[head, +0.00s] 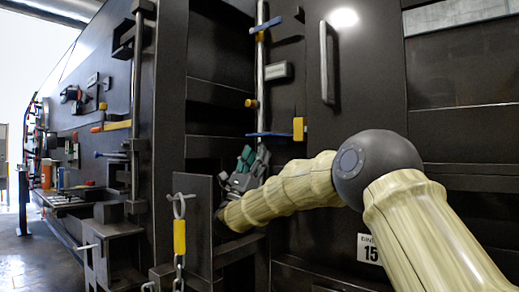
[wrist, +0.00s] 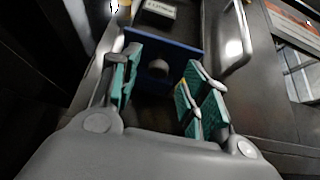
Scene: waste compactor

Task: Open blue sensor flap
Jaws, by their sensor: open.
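A thin blue flap (head: 268,134) sticks out from the dark machine front in the head view, close above my gripper (head: 247,160). In the wrist view a blue plate (wrist: 178,49) lies ahead, across the space between the fingertips of my gripper (wrist: 162,62). A dark rounded piece (wrist: 158,69) shows in front of the plate's middle. My gripper is open, with its green-padded fingers apart on both sides and nothing held. Whether a fingertip touches the flap cannot be told.
A second blue flap or lever (head: 269,23) is higher on the same vertical rod. A yellow block (head: 299,129), a small label plate (head: 278,72) and a long handle (head: 327,63) are nearby. A post with a yellow-sleeved chain (head: 180,238) stands left of my arm.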

